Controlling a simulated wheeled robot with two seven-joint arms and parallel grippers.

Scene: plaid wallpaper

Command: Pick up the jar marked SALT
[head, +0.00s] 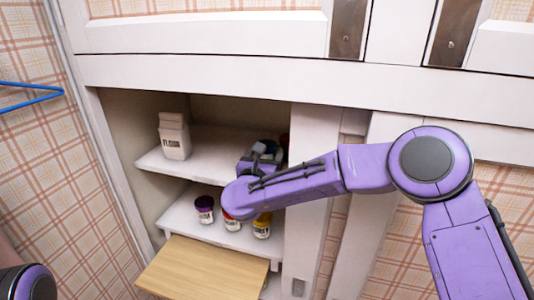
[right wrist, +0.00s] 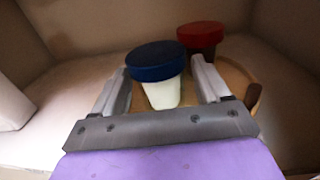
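A white jar with a dark blue lid (right wrist: 157,62) stands on the upper cabinet shelf in the right wrist view. No lettering shows on it, so I cannot tell whether it is the SALT jar. My right gripper (right wrist: 160,85) is open, with one finger on each side of this jar. A gap shows between the jar and the right finger; contact on the left is unclear. In the head view my right gripper (head: 262,155) is over the upper shelf and partly hides the jar. My left gripper is out of view.
A jar with a red lid (right wrist: 202,36) and a round wooden item (right wrist: 236,82) are close by on the shelf. A flour package (head: 173,138) stands left. Small jars, one purple-lidded (head: 204,204) and one yellow-lidded (head: 262,224), stand below, above a wooden board (head: 200,270).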

